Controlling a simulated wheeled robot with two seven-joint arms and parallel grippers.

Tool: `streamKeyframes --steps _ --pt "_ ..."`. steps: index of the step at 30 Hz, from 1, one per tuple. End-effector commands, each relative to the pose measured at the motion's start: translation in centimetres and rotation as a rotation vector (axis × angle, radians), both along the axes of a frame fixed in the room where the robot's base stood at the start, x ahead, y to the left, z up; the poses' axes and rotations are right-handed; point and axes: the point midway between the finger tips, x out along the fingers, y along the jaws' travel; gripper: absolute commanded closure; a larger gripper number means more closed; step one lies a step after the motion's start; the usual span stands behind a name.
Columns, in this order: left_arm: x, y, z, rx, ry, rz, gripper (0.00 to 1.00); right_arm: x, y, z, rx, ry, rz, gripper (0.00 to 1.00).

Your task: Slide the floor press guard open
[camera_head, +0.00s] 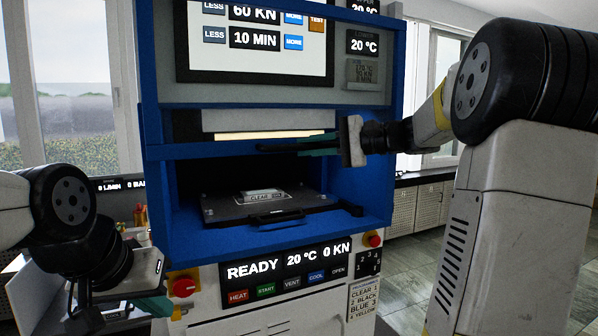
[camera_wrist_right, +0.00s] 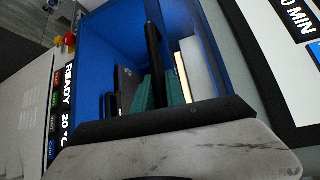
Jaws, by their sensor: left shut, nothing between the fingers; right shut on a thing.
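The floor press (camera_head: 150,130) has a blue frame around an open-fronted chamber. The guard (camera_head: 215,151) shows as a blue crossbar over the upper part of the opening, with a dark handle bar (camera_head: 275,148) on it. My right gripper (camera_head: 312,146) reaches in from the right and is shut on the handle. In the right wrist view, the handle (camera_wrist_right: 153,50) stands between the green fingers of my right gripper (camera_wrist_right: 158,88). The chamber below the crossbar is open to view. My left gripper (camera_head: 158,303) is shut and empty at lower left, away from the guard.
A dark plate (camera_head: 225,212) with a label reading CLEAR lies in the chamber, a handle at its front. The control panel (camera_head: 290,268) below reads READY, 20 °C, 0 KN. Red buttons (camera_head: 184,287) flank it. A counter (camera_head: 425,174) stands behind at right.

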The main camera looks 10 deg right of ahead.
Motion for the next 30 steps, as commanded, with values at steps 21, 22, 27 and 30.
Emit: streamKeyframes --steps 21,22,27,30 --pt "0.0 0.0 0.0 0.0 0.0 0.0 1.0 0.04 -0.01 1.39 0.001 -0.001 -0.001 0.62" --pt "0.0 0.0 0.0 0.0 0.0 0.0 1.0 0.04 -0.01 1.38 0.001 -0.001 -0.001 0.62" --pt "0.0 0.0 0.0 0.0 0.0 0.0 1.0 0.04 -0.03 1.33 0.0 0.0 -0.001 0.62" --pt "0.0 0.0 0.0 0.0 0.0 0.0 1.0 -0.08 -0.29 1.36 0.0 0.0 -0.001 0.62"
